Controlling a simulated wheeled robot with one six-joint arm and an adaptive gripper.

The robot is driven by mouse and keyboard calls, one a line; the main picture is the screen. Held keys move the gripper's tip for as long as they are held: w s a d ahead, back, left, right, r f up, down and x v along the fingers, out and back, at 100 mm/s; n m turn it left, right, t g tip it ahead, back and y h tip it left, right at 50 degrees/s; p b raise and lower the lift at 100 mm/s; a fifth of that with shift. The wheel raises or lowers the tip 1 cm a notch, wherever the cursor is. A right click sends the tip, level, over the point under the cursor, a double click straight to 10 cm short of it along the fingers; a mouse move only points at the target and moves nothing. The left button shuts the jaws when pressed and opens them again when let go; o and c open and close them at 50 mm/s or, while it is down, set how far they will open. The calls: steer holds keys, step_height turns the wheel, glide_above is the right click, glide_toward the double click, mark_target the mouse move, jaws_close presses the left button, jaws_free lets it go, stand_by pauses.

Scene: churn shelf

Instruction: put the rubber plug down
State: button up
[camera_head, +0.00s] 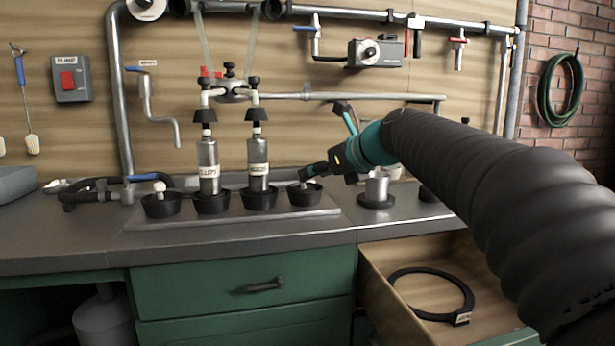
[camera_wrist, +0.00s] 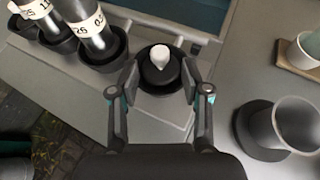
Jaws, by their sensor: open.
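The rubber plug, as I take it, is a dark piece with a pale knob (camera_wrist: 160,55). It sits in the black cup (camera_wrist: 160,88), which is the rightmost cup (camera_head: 306,198) of the row in the head view. My gripper (camera_wrist: 160,82) is open, with one finger on each side of the plug and cup. A gap shows between each finger and the knob. In the head view my gripper (camera_head: 308,173) is just above that cup and partly hides the plug.
Another black cup (camera_head: 160,207) with a pale knob stands at the row's left end. Two steel cylinders (camera_head: 208,165) (camera_head: 258,163) stand in the middle cups. A metal cup (camera_head: 377,188) is to the right. Below, an open drawer (camera_head: 385,300) holds a black ring (camera_head: 395,290).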

steer(key=v, duration=0.7)
steer(key=shift+s+r, duration=0.1)
